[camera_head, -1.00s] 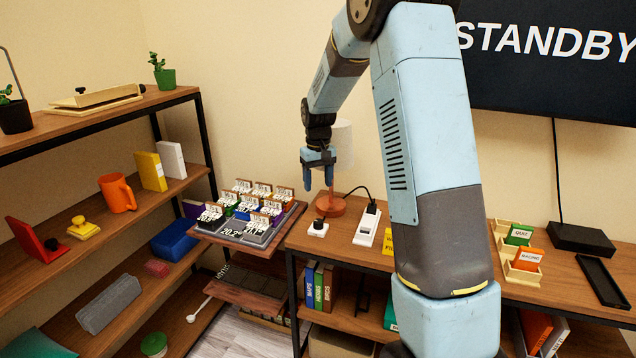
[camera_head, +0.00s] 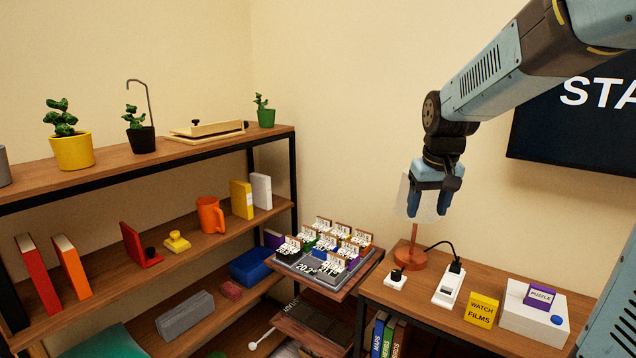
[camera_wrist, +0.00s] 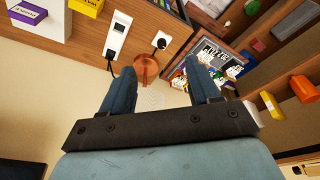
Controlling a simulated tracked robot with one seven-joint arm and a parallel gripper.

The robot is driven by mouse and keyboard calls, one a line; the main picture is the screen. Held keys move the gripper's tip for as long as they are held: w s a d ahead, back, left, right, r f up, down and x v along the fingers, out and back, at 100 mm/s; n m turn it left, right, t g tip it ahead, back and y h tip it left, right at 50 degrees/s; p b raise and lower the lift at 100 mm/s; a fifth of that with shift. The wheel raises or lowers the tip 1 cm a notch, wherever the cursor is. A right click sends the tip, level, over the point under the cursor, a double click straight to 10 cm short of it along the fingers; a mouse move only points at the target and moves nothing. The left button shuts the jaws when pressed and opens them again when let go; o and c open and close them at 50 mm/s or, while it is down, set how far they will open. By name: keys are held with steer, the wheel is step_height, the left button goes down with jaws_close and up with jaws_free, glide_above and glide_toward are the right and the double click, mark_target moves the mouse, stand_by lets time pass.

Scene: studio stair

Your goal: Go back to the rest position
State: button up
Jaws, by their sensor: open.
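My gripper (camera_head: 431,210) is open and empty in the head view. It points downward in front of the pale lamp shade, above the right-hand desk. The lamp's copper base (camera_head: 411,258) stands on the desk below it. In the wrist view my gripper (camera_wrist: 163,88) shows its two blue fingers spread apart. The copper lamp base (camera_wrist: 146,68) shows between and beyond the fingertips. Nothing is held between the fingers.
A tray of small labelled holders (camera_head: 318,268) sits left of the desk (camera_head: 420,305). A power strip (camera_head: 448,288), yellow box (camera_head: 481,310) and white box (camera_head: 533,318) stand on the desk. A shelf unit (camera_head: 190,166) lines the left wall; a dark screen (camera_head: 572,125) hangs at right.

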steer(key=s+r+t, duration=0.2)
steer(key=s, duration=1.8)
steer(key=shift+s+a+r+m+t, duration=0.15)
steer(key=shift+s+r+m+t, duration=0.15)
steer(key=shift+m+t, duration=0.1)
